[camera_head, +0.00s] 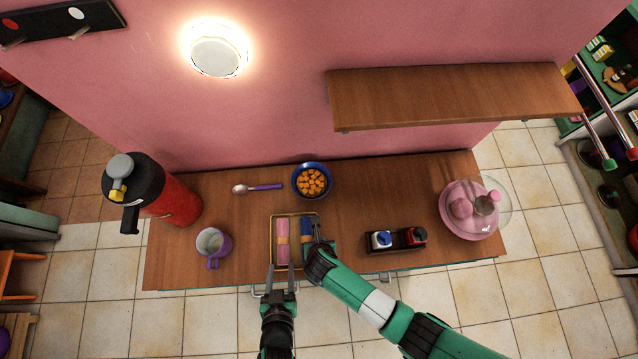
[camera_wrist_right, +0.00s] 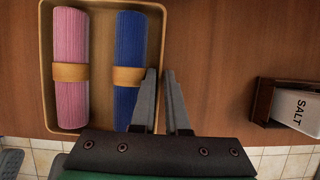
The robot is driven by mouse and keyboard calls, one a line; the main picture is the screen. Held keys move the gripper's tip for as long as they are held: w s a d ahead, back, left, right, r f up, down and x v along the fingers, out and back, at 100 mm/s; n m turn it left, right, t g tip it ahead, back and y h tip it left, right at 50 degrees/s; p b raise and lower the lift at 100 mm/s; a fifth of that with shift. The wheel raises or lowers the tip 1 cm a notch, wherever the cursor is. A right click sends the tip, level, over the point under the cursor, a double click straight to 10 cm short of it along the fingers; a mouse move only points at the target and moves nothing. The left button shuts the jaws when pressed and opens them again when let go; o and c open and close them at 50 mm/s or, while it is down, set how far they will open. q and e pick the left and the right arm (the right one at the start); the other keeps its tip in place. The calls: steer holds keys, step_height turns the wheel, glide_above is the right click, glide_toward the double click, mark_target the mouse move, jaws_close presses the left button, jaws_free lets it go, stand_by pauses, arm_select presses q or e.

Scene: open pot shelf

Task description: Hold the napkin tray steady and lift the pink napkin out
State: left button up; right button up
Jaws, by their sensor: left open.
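The napkin tray (camera_head: 272,238) is a shallow tan box near the table's front edge. It holds a rolled pink napkin (camera_head: 282,240) on the left and a rolled blue napkin (camera_head: 306,229) on the right, each with a tan band. My left gripper (camera_head: 281,268) is open and empty at the tray's front, in line with the pink napkin. My right gripper (camera_wrist_right: 160,72) has its fingertips close together on either side of the tray's right wall.
A purple mug (camera_head: 212,245) and a red flask (camera_head: 172,200) stand left. A blue bowl (camera_head: 312,180) and a spoon (camera_head: 260,187) lie behind the tray. A salt caddy (camera_head: 396,241) and pink cake plate (camera_head: 468,225) stand right. A wall shelf (camera_head: 450,95) overhangs the back right.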

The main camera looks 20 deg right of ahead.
mark_target(282, 245)
stand_by(0.4)
arm_select(q)
steer(key=shift+o, duration=0.4)
stand_by(1.1)
steer(key=shift+g, duration=0.7)
steer(key=x, duration=0.5)
steer(key=shift+w+r, duration=0.35)
steer(key=shift+w, duration=0.05)
steer(key=x, duration=0.5)
steer(key=shift+w+r, duration=0.2)
steer(key=shift+w, duration=0.05)
